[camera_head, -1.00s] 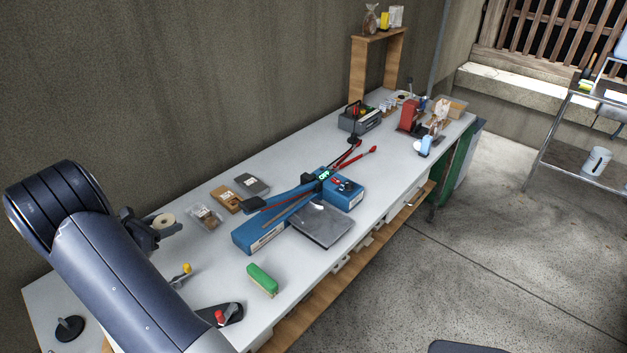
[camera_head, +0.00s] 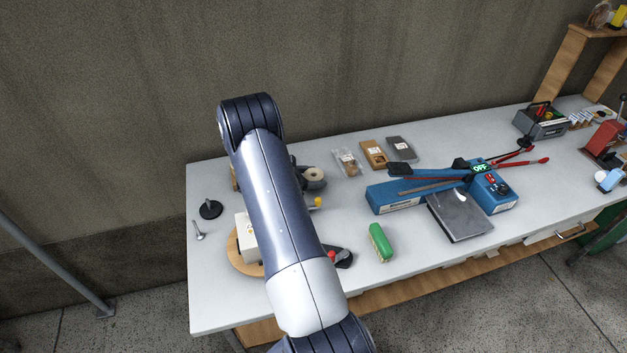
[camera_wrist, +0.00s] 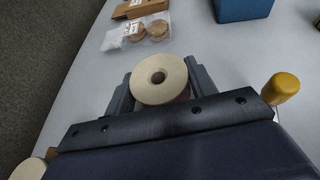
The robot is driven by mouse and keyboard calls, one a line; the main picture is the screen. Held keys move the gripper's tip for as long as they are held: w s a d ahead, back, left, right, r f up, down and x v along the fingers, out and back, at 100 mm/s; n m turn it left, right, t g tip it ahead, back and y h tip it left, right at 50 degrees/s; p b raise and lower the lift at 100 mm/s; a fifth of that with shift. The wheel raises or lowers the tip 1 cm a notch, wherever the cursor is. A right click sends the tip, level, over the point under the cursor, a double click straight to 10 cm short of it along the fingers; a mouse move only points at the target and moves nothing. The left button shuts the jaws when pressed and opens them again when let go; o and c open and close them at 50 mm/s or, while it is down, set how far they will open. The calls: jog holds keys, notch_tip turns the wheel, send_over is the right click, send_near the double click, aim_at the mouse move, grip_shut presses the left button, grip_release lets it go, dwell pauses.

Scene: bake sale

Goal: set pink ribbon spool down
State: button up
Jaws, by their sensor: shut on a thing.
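The ribbon spool (camera_wrist: 160,78) shows in the wrist view as a round cream disc with a dark centre hole. A thin pinkish edge shows at its lower right. My gripper (camera_wrist: 160,84) is shut on it, one dark finger on each side. In the head view the spool (camera_head: 315,175) is near the back left of the white worktable (camera_head: 350,207), with my gripper (camera_head: 303,174) at its left, partly hidden behind my arm. I cannot tell whether the spool touches the tabletop.
A clear bag of cookies (camera_head: 347,162) and a brown box (camera_head: 374,154) lie right of the spool. A yellow-handled tool (camera_head: 318,202) is in front. A black stand (camera_head: 210,209) is left.

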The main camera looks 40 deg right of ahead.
jog(key=shift+f, duration=1.05)
jog(key=shift+f, duration=0.2)
jog(key=o, duration=1)
jog(key=shift+r, duration=0.1)
jog(key=shift+c, duration=0.2)
jog(key=shift+r, duration=0.1)
jog(key=shift+w+a+r, duration=0.1)
jog(key=shift+a, duration=0.05)
jog(key=b+v, duration=0.2)
jog(key=v, duration=0.9)
jog(key=shift+a+r, duration=0.15)
jog(key=shift+a, duration=0.2)
